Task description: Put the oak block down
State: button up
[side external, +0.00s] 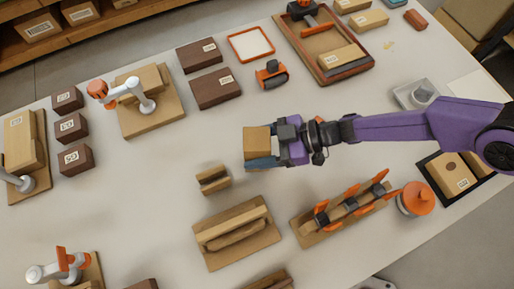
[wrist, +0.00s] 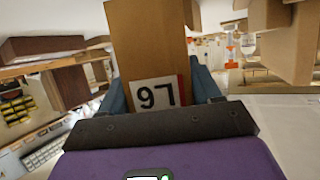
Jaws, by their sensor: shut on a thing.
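The oak block (side external: 257,139) is light brown and boxy, held in my gripper (side external: 262,160) above the middle of the bench. From the side view I cannot tell how high the block is above the bench (side external: 215,140).
A small grooved wooden piece (side external: 213,180) lies just left and in front of my gripper. A wooden fixture (side external: 236,232) and an orange-clamped board (side external: 345,212) are nearer. An orange-black tool (side external: 271,75) and dark boxes (side external: 215,88) lie behind. Bench left of the block is clear.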

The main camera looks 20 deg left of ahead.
jog(key=shift+f, duration=0.8)
jog(key=shift+f, duration=0.2)
jog(key=o, duration=1.2)
jog(key=shift+r, duration=0.15)
jog(key=shift+w+d+r, duration=0.1)
jog(key=shift+d, duration=0.15)
jog(key=v, duration=1.1)
jog(key=shift+d, duration=0.2)
